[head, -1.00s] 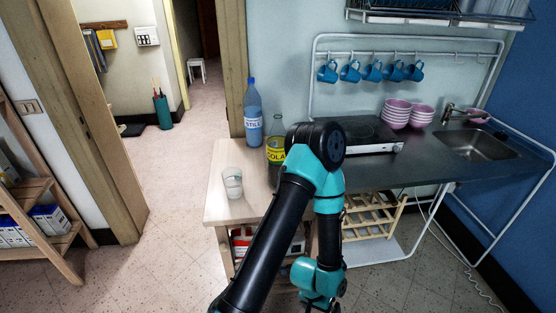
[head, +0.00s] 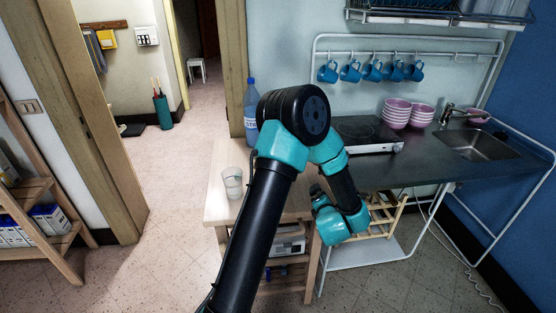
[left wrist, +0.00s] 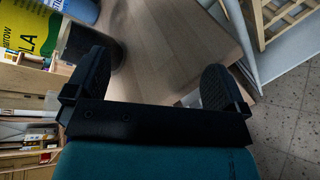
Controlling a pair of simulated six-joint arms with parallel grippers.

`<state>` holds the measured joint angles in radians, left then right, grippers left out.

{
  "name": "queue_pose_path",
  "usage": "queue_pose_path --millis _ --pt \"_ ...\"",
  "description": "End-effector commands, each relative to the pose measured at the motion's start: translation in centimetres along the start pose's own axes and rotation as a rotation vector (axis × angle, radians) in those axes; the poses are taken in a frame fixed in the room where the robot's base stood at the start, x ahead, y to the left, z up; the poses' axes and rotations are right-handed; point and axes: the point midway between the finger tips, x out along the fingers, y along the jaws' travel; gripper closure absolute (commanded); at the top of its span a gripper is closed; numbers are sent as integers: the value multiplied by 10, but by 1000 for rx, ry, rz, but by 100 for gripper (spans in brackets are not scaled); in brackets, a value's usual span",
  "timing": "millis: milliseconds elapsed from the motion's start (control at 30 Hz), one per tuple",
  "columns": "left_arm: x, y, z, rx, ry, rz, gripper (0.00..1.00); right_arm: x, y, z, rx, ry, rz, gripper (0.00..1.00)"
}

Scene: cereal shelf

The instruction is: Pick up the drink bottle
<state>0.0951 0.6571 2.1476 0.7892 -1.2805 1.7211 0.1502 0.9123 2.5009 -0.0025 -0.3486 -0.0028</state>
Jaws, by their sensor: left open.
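The blue drink bottle (head: 250,112) stands upright at the back of the wooden side table, partly covered by my left arm. A second bottle with a yellow label (left wrist: 30,30) shows at the upper left of the left wrist view, beside one finger; my arm hides it in the head view. A blue surface, probably the blue bottle (left wrist: 78,9), shows above it. My left gripper (left wrist: 155,78) is open with nothing between its fingers, over the table. In the head view its fingers are hard to make out. My right gripper is not in view.
A clear glass (head: 232,183) stands on the wooden table (head: 217,210), left of my arm. The counter (head: 400,170) with a hob, pink bowls (head: 397,113) and a sink lies to the right. Blue mugs (head: 372,71) hang on a rail above.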

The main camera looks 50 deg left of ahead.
Motion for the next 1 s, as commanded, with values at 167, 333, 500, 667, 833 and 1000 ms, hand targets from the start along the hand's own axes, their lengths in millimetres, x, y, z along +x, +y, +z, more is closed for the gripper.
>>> queue_pose_path --millis 167,333,500,667,833,1000 --pt "-4 62 14 -421 34 263 0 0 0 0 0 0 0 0" --pt "-17 110 20 -778 19 501 0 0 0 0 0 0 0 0" --pt "-29 134 22 -968 -9 636 0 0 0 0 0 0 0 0" --pt "-31 137 22 -1000 -16 658 0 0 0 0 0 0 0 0" --pt "-31 137 22 -997 -16 656 0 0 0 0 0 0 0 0" --pt "-25 140 20 -997 -15 655 0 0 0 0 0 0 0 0"
